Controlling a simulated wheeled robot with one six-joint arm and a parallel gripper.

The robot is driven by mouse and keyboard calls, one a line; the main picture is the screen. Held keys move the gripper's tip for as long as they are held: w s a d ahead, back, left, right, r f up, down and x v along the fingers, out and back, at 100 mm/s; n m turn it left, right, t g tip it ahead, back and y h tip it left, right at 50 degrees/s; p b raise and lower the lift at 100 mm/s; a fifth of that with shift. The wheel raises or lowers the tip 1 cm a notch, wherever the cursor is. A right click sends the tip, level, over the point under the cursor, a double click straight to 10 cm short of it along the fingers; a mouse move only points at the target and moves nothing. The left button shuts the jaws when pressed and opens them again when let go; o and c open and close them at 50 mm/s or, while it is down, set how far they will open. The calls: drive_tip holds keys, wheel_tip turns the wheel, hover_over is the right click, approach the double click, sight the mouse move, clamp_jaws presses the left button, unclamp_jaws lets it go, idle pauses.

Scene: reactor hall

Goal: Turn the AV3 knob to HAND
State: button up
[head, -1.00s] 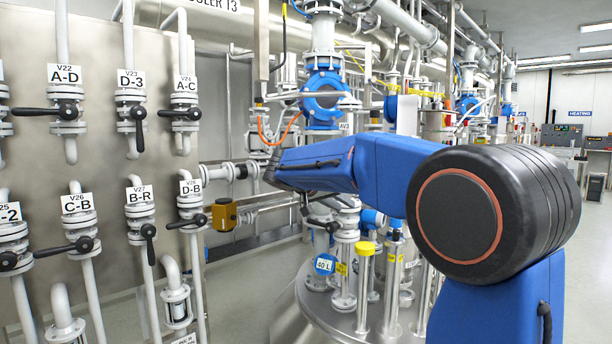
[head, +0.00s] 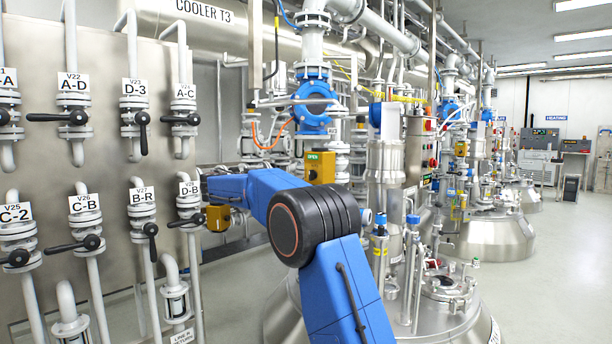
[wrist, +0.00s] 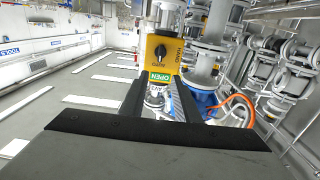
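The AV3 knob (wrist: 160,50) is a small black knob on the face of a yellow box (wrist: 152,65), at the top middle of the wrist view. The word HAND reads beside it on the right. A green OPEN sign (wrist: 159,77) and a small AV3 plate lie below it. I cannot tell for sure which way the knob points. My gripper (wrist: 160,98) is open and empty, its two dark fingers apart, with the box beyond them.
A blue valve (head: 313,103) with an orange hose (head: 270,140) is close by. Hand valves on a steel panel (head: 100,160) stand at the left. Another yellow box (head: 218,218) is near my arm. Open floor (head: 560,280) lies at the right.

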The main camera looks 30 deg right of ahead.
sight(312, 175)
drive_tip(key=x, duration=1.6)
drive_tip(key=shift+f, duration=0.1)
clamp_jaws()
